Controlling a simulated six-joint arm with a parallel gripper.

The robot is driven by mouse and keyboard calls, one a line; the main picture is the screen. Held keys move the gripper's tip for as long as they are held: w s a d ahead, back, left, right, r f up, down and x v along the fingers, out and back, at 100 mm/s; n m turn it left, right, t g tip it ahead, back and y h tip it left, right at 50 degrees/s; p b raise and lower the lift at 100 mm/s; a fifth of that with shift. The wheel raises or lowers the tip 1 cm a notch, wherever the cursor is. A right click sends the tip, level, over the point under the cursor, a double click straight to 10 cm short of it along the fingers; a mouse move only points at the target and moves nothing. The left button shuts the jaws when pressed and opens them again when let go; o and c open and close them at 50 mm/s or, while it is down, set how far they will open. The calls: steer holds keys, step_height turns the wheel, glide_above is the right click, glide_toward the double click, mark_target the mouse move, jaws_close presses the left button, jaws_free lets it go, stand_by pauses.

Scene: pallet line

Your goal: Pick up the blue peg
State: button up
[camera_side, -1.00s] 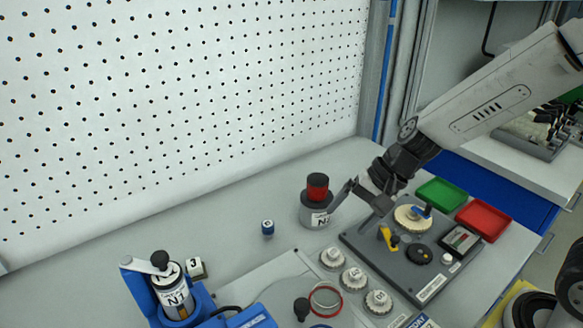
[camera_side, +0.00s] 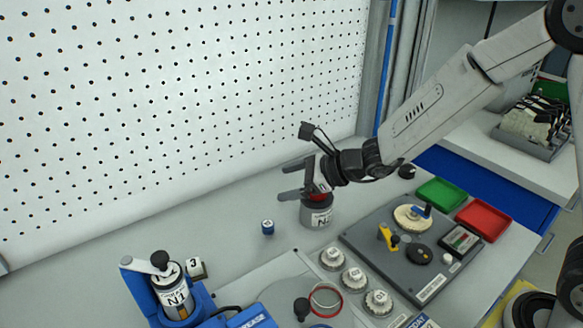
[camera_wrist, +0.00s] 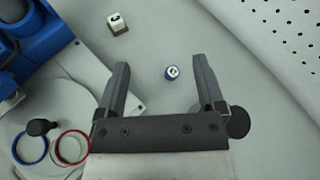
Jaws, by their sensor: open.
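The blue peg (camera_side: 267,227) stands upright on the grey table, a small blue cylinder with a white-marked top. It also shows in the wrist view (camera_wrist: 172,72), ahead of the fingertips and between the lines of the two fingers, nearer the right one. My gripper (camera_side: 285,183) is open and empty, up and to the right of the peg in the side view, in front of the N2 canister's top. In the wrist view my gripper (camera_wrist: 158,74) shows both fingers spread wide. Neither finger touches the peg.
The grey N2 canister (camera_side: 318,213) stands right of the peg, partly covered by my gripper. The blue fixture with canister N1 (camera_side: 177,300) is at the lower left, beside a white block marked 3 (camera_side: 196,268). A pegboard wall (camera_side: 180,110) rises behind.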

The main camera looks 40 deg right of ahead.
mark_target(273, 226)
steer(key=w+f+m, duration=0.1)
steer(key=f+m, duration=0.1)
steer(key=f, duration=0.3)
steer(key=w+d+f+m+t+h, duration=0.1)
steer(key=f+m, duration=0.1)
steer(key=f, duration=0.4)
steer(key=w+f+m+t+h, duration=0.1)
steer(key=w+f, duration=0.1)
steer(key=f, duration=0.4)
steer(key=shift+d+m, duration=0.35)
steer(key=shift+m, duration=0.05)
steer(key=shift+f, duration=0.1)
steer(key=shift+x, duration=1.25)
steer(key=shift+w+a, duration=0.15)
steer(key=shift+w, duration=0.05)
steer(key=shift+r+x, duration=0.15)
steer(key=shift+x, duration=1.05)
steer(key=shift+r+x, duration=0.15)
steer(key=shift+x, duration=1.05)
steer(key=shift+w, duration=0.1)
jaws_close()
